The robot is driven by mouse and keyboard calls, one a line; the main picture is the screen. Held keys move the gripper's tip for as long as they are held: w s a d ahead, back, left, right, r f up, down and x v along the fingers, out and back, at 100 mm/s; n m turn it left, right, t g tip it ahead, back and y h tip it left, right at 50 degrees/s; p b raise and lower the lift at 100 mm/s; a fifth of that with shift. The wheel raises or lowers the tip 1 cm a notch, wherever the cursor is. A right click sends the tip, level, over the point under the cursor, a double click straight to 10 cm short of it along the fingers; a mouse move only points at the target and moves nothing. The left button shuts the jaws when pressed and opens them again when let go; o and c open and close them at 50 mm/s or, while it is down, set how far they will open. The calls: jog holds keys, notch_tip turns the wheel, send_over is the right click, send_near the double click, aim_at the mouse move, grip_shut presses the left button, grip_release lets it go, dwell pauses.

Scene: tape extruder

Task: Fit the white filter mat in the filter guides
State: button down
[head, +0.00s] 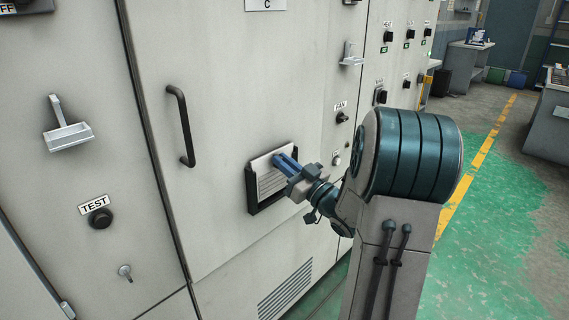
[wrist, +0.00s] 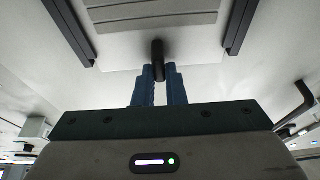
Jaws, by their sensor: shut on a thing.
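The white filter mat (head: 262,163) is at the cabinet door, between the dark filter guides (head: 251,192). In the wrist view, the pale mat (wrist: 125,55) lies between the left rail (wrist: 68,28) and the right rail (wrist: 241,24). Its edge nearest my gripper reaches slightly past the rail ends. My gripper (head: 280,158) has its blue fingers shut on the black knob (wrist: 158,55) of the mat. The fingers also show in the wrist view (wrist: 158,85). I cannot tell whether the mat's side edges are inside the rails or how deep it sits.
A black door handle (head: 182,125) is up and left of the guides. Vent slots (head: 286,290) lie below. Switches, including a FAN knob (head: 341,117), are to the right. A white bracket (head: 68,135) and TEST knob (head: 100,217) are on the left panel. Green floor (head: 490,230) is open at right.

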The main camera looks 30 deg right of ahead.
jog(key=shift+f+b, duration=0.55)
jog(key=shift+f, duration=0.15)
jog(key=c, duration=1.4)
grip_release()
jog(key=v, duration=1.3)
jog(key=shift+s, duration=0.4)
